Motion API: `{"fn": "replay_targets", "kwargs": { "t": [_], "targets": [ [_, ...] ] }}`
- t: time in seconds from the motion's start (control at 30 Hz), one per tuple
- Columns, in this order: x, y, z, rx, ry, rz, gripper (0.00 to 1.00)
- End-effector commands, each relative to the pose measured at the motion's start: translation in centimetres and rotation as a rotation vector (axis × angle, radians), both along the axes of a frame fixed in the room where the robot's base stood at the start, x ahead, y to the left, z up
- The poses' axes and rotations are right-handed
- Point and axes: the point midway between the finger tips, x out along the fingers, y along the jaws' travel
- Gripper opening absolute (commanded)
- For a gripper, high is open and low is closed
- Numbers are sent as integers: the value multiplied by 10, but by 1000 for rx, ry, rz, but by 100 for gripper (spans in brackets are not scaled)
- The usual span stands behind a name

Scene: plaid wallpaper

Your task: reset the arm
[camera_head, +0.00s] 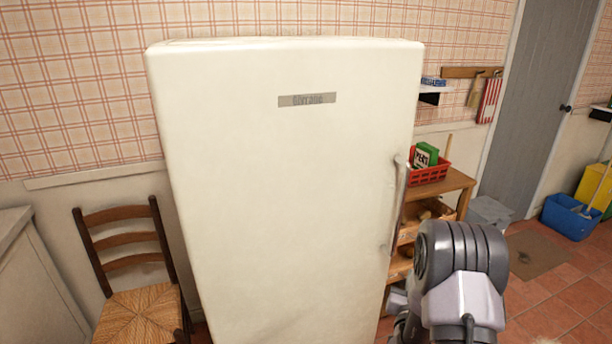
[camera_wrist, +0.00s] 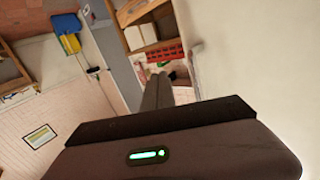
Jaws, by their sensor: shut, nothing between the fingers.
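My arm (camera_head: 460,275) shows at the bottom right of the head view, in front of the wooden shelf and right of the fridge. Its gripper end cannot be made out there. In the wrist view my gripper (camera_wrist: 160,82) points away from the camera, its dark fingers together with nothing between them. The dark gripper body with a green light fills the bottom of that view. A cream fridge (camera_head: 285,180) stands upright in the middle of the head view, its door shut and its handle (camera_head: 398,205) on the right edge.
A wooden chair (camera_head: 135,265) stands left of the fridge. A wooden shelf (camera_head: 455,183) with a red basket (camera_head: 428,172) stands to its right. A blue bucket (camera_head: 570,217) is near the grey door (camera_head: 540,80). Tiled floor (camera_head: 560,300) is clear at the lower right.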

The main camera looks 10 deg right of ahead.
Motion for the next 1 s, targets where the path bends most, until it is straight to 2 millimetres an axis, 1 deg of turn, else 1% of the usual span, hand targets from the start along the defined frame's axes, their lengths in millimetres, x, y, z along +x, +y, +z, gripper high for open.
{"fn": "replay_targets", "kwargs": {
  "t": [0.03, 0.07, 0.1, 0.17, 0.2, 0.27, 0.3, 0.33, 0.37, 0.4, 0.47, 0.5, 0.6, 0.7, 0.73, 1.0],
  "targets": [
    [9, 8, 37, 61, 2, -1, 0],
    [11, 15, 55, 113, 24, 1, 0],
    [10, 30, 79, 180, 60, 11, 0],
    [0, 58, 111, 275, 131, 42, 0],
    [-13, 81, 130, 333, 190, 72, 0],
    [-43, 119, 155, 408, 288, 127, 0],
    [-70, 145, 168, 451, 363, 167, 0],
    [-93, 165, 176, 480, 419, 199, 0],
    [-118, 183, 182, 503, 478, 230, 0],
    [-152, 203, 188, 527, 553, 267, 0],
    [-201, 228, 191, 557, 651, 314, 0],
    [-230, 240, 192, 571, 706, 339, 0],
    [-285, 260, 190, 598, 810, 380, 0],
    [-312, 268, 187, 613, 862, 398, 0],
    [-316, 269, 187, 615, 871, 399, 0],
    [-318, 270, 186, 616, 875, 401, 0]
  ]
}}
